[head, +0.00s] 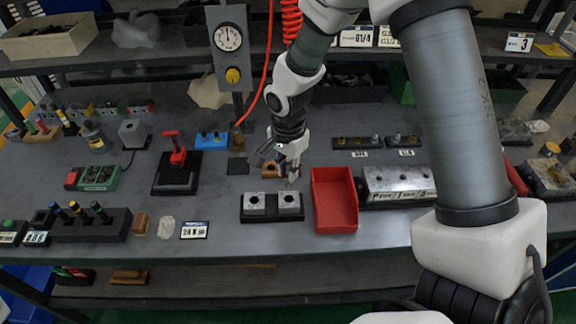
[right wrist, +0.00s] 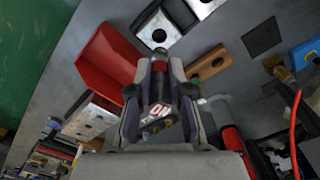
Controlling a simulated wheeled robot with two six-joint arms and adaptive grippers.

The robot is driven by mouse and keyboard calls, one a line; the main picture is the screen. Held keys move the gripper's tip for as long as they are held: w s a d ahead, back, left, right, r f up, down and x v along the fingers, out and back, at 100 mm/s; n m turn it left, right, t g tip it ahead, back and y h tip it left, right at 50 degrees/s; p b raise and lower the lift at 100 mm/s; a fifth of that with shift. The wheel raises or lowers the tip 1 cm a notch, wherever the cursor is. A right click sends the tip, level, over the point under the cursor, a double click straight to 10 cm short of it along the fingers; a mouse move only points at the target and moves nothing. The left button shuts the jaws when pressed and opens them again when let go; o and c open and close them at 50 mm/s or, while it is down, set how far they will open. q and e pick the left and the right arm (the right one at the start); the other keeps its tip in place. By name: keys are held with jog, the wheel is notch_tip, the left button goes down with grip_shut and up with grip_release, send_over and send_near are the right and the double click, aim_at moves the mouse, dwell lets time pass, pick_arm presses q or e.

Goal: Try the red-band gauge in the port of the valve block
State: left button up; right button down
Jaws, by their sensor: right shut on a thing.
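Two silvery blocks, a left one (head: 255,201) and a right one (head: 289,200), each with a dark round port on top, sit on a black base (head: 272,216) in the head view. The right wrist view shows a block with its port (right wrist: 158,34) just beyond my fingertips. My right gripper (head: 288,174) is over the back of the right block. It is shut on a dark gauge with a red band and a white label (right wrist: 159,107). The gauge's tip is near that block; whether it touches is unclear. My left gripper is out of view.
A red tray (head: 335,226) stands close right of the blocks, then a long silver block (head: 398,181). A wooden piece (right wrist: 208,63) lies behind the blocks. A black rack (head: 113,225) with several banded gauges is at left. A red hose (head: 268,70) hangs behind.

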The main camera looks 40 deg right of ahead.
aim_at(288, 184)
jog(key=shift+w+a, duration=0.1)
jog(key=shift+a, duration=0.25)
jog(key=shift+d+f+b, duration=0.35)
jog(key=shift+d+f, duration=0.15)
jog(key=shift+f, duration=0.1)
jog(key=shift+d+f, duration=0.1)
jog(key=shift+f, duration=0.25)
jog(key=f+b, duration=0.2)
jog(key=shift+a+f+b, duration=0.15)
jog(key=shift+a+b, duration=0.15)
jog(key=shift+d+f+b, duration=0.2)
jog(key=shift+f+b, duration=0.3)
jog(key=shift+f, duration=0.3)
jog(key=shift+a, duration=0.1)
jog(key=shift+f+b, duration=0.6)
jog(key=shift+f, duration=0.25)
dwell(0.7)
jog(key=shift+r, duration=0.1)
dwell(1.1)
